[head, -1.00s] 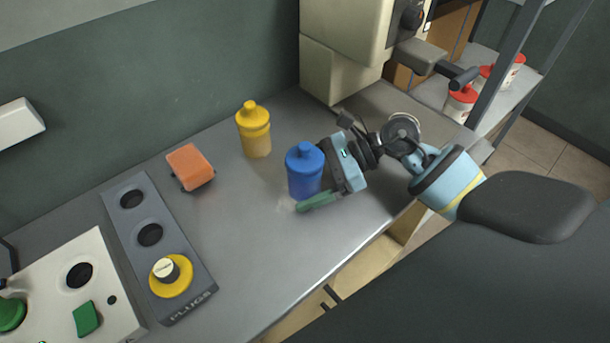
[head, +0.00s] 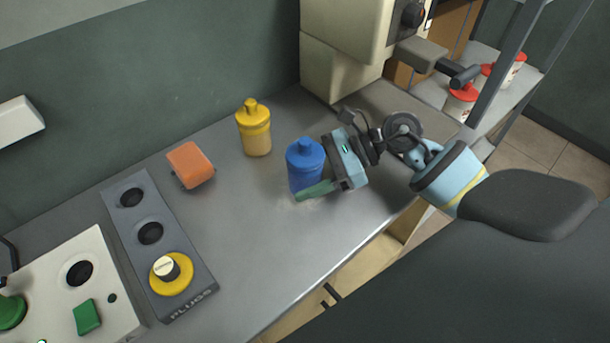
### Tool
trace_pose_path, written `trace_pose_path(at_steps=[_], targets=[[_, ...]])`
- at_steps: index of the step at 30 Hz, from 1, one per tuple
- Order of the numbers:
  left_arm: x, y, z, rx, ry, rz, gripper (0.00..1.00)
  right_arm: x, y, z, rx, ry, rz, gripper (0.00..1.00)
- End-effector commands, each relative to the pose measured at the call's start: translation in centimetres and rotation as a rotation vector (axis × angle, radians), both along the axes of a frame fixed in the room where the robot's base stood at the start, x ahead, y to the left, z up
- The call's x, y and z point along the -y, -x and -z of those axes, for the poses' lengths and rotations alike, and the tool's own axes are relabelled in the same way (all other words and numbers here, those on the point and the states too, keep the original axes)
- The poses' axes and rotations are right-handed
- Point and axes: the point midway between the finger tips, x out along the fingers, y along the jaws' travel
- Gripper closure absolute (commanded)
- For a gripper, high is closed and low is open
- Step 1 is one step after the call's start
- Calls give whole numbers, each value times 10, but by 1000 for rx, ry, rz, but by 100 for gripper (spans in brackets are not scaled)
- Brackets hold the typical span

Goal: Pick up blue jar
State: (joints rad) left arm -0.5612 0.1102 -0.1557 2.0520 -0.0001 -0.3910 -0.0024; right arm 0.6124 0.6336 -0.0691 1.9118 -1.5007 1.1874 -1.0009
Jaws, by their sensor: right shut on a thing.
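The blue jar (head: 304,163) with a blue spouted lid stands upright, or nearly so, at the middle of the grey counter. My right gripper (head: 318,180) reaches in from the right and is shut on the jar. One green finger lies across the jar's near side, low down. The other finger is hidden behind the jar. I cannot tell whether the jar's base is clear of the counter. My left gripper is not in view.
A yellow-lidded jar (head: 254,128) stands behind and left of the blue jar. An orange sponge (head: 190,164) lies further left. A grey plug panel (head: 145,215) and a white box with a green button (head: 87,317) are at left. A beige machine (head: 340,62) stands behind.

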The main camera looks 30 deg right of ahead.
Motion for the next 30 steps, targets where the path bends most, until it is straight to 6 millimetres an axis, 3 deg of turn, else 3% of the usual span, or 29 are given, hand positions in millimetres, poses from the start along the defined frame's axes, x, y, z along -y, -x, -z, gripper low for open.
trace_pose_path(at_steps=[8,30], targets=[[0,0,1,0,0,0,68,0,0,-32,6,2,-2,71],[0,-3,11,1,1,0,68,37,112,-38,-2,-2,0,71]])
